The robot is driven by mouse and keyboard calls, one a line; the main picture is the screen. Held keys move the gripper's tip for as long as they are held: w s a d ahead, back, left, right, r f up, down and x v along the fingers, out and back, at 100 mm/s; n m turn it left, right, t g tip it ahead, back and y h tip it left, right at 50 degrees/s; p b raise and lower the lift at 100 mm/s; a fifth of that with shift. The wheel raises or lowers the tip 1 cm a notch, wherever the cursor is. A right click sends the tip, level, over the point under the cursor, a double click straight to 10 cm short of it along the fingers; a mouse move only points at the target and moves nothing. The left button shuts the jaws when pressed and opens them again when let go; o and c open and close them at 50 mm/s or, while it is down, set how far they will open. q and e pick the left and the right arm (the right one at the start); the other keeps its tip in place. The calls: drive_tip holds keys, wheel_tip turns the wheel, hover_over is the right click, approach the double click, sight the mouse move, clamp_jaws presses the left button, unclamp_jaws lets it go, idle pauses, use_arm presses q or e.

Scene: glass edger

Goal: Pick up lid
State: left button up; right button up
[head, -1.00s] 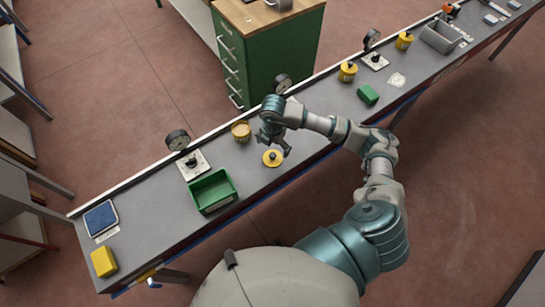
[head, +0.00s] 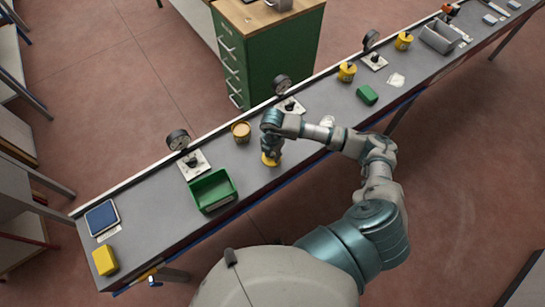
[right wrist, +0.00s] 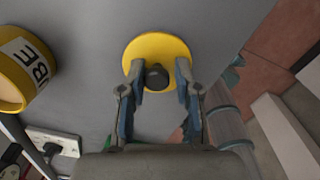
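The lid is a yellow disc with a dark knob; in the right wrist view the lid (right wrist: 160,48) lies flat on the grey bench. In the head view the lid (head: 268,163) is mostly hidden under my right gripper (head: 271,152). In the right wrist view my right gripper (right wrist: 158,75) has its two fingers on either side of the black knob (right wrist: 157,76), with gaps between fingers and knob, so it is open. An open yellow tub (right wrist: 18,70) stands beside the lid; it also shows in the head view (head: 241,131). My left gripper is not in view.
The grey bench (head: 150,205) runs diagonally. A green bin (head: 214,190) stands left of the lid, with a gauge (head: 178,140) behind it. A yellow block (head: 105,261) and a blue-topped scale (head: 101,217) are at the left end. A green block (head: 367,94) lies to the right.

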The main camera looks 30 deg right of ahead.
drive_tip(key=shift+s+f, duration=0.1)
drive_tip(key=shift+f, duration=0.15)
drive_tip(key=shift+c, duration=0.8)
drive_tip(key=shift+r, duration=0.1)
